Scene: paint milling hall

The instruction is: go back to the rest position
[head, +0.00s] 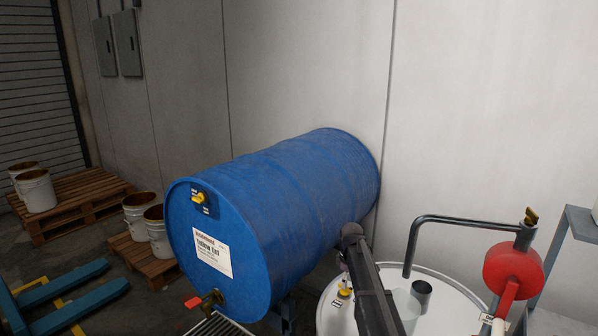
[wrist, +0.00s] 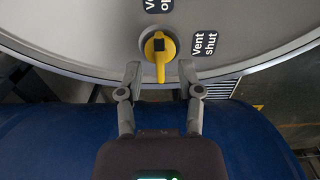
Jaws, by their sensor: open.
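My gripper (wrist: 160,70) is open, with one finger on each side of the lower end of a yellow vent knob (wrist: 159,49). I cannot tell whether the fingers touch it. The knob sits on a pale round lid (wrist: 80,28), between a cut-off label at the top and a "Vent shut" label (wrist: 203,46) at its right. Its handle lies upright in the wrist view. In the head view the white lid (head: 455,302) is at the lower right, with the knob (head: 345,293) near its left edge. My arm partly covers the lid, and my fingers are small and hard to make out there.
A large blue drum (head: 285,190) lies on its side just left of my arm, close to the wall. A bent pipe (head: 460,221) and a red part (head: 512,270) rise at the lid's right. Pallets (head: 75,205) with buckets and a blue pallet jack (head: 60,295) are at left.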

